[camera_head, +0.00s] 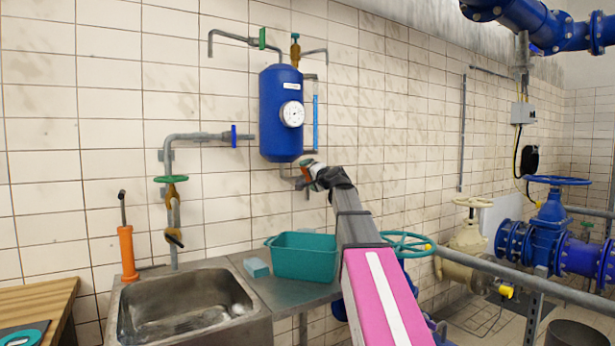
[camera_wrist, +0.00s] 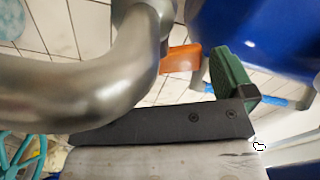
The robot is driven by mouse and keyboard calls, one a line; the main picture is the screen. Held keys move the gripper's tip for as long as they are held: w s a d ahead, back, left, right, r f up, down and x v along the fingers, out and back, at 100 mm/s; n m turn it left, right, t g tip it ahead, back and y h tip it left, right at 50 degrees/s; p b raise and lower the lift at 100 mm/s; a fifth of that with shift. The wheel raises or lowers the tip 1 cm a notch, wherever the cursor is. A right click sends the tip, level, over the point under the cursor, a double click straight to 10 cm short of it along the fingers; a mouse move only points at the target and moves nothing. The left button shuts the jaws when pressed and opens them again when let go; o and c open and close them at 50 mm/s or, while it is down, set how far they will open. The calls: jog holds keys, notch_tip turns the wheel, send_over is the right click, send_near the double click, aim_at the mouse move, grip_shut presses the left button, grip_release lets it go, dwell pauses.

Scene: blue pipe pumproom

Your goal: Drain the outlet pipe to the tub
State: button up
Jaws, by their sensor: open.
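The blue tank (camera_head: 282,130) hangs on the tiled wall, and its side also shows in the wrist view (camera_wrist: 265,35). The grey outlet pipe (camera_head: 306,191) comes from under the tank, largely hidden by my gripper; a bent grey pipe (camera_wrist: 85,88) fills the wrist view's left. An orange valve handle (camera_wrist: 180,60) sits beside that pipe. My gripper (camera_head: 309,171) is open at the outlet below the tank. Its green-padded finger (camera_wrist: 231,80) appears apart from the handle; the other finger is not clear. The teal tub (camera_head: 303,262) stands below in the picture, on the counter.
A steel sink (camera_head: 187,306) is left of the tub, with a light blue sponge (camera_head: 256,267) between. A pipe with a green-wheeled valve (camera_head: 171,179) rises behind the sink. Large blue valves (camera_head: 551,227) and railings fill the right side.

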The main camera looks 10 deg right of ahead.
jog(key=shift+x, duration=0.95)
jog(key=shift+s, duration=0.1)
jog(key=c, duration=0.7)
jog(key=shift+c, duration=0.2)
jog(key=shift+n+t+y, duration=0.3)
jog(key=shift+y, duration=0.2)
jog(key=o, duration=0.7)
jog(key=shift+o, duration=0.2)
